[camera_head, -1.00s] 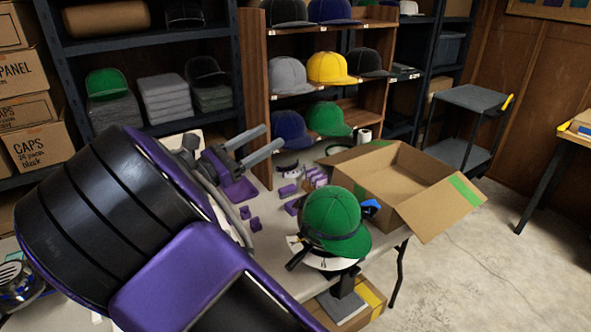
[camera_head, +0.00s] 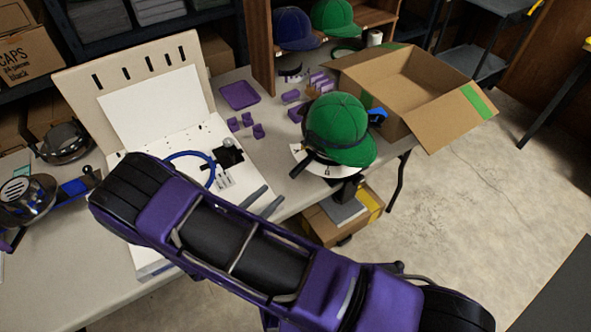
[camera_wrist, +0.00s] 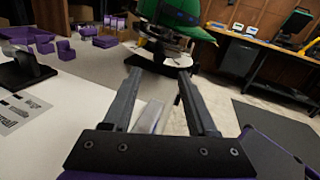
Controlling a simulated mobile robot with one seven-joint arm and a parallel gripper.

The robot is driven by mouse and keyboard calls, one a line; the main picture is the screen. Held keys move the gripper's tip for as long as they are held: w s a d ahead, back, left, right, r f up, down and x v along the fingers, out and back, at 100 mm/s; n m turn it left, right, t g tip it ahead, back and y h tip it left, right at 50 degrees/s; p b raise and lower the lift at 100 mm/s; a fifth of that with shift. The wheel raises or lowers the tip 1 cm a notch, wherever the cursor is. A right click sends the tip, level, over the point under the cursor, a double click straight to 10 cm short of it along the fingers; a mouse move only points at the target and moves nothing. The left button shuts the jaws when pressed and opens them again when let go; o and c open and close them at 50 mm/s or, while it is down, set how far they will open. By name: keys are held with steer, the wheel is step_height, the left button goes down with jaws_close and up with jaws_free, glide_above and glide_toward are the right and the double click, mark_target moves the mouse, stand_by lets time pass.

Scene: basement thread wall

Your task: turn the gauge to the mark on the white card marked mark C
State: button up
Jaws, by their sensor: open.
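A green cap (camera_head: 340,127) with a dark band sits on a stand at the table's front right edge. A white card (camera_head: 312,163) with small black letters shows partly under it; I cannot read which mark is C. A black bar (camera_head: 303,164), possibly the gauge's handle, sticks out over the card toward the left. My gripper (camera_head: 274,192) is left of and nearer than the stand, its base hidden behind my arm. In the wrist view my gripper (camera_wrist: 157,72) is open and empty, its fingers pointing toward the stand below the cap (camera_wrist: 172,12). They appear apart from it.
An open cardboard box (camera_head: 405,95) stands right behind the cap. Purple blocks (camera_head: 246,124) and a purple tray (camera_head: 239,95) lie on the table. A white board with a blue ring (camera_head: 190,158) is at left. A box (camera_head: 340,217) sits below the table.

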mark_target(289, 178)
steer(key=x, duration=1.1)
steer(key=shift+w, duration=0.2)
jaws_close()
stand_by(0.9)
